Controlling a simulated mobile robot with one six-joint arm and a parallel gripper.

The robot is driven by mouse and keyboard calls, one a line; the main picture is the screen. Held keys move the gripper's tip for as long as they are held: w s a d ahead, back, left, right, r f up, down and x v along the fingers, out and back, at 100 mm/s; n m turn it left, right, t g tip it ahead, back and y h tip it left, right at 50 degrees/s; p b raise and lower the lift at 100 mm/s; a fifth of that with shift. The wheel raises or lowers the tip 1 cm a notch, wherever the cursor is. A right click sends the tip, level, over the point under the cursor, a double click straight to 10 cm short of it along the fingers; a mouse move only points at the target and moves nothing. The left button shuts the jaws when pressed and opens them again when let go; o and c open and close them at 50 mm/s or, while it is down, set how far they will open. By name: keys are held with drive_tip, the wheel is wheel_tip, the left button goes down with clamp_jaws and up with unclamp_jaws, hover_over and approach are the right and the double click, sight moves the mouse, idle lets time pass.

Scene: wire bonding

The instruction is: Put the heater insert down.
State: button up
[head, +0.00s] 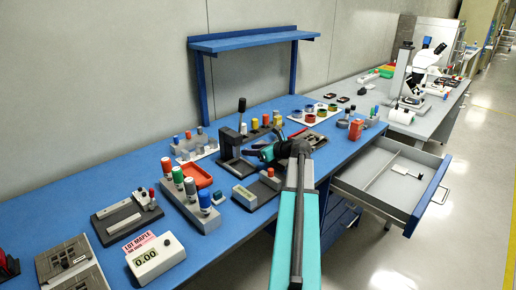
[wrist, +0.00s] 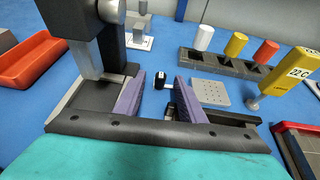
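My gripper (wrist: 161,84) is open, with its two purple-padded fingers apart, and it is low over the blue bench; it also shows in the head view (head: 266,153). A small black piece with a pale mark (wrist: 160,84) shows between the fingertips, apart from both pads. A flat grey plate with a grid of holes (wrist: 210,94) lies just right of the right finger. I cannot tell for sure which of these is the heater insert. Nothing is visibly clamped in the fingers.
A dark press-like stand (wrist: 112,45) rises close at the left finger. A rack (wrist: 222,66) with coloured cylinders stands behind. A yellow "22" gauge (wrist: 288,75) is at right. A red tray (wrist: 40,60) is at left. An open drawer (head: 385,183) juts from the bench.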

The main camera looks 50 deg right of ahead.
drive_tip(key=shift+x, duration=2.15)
clamp_jaws()
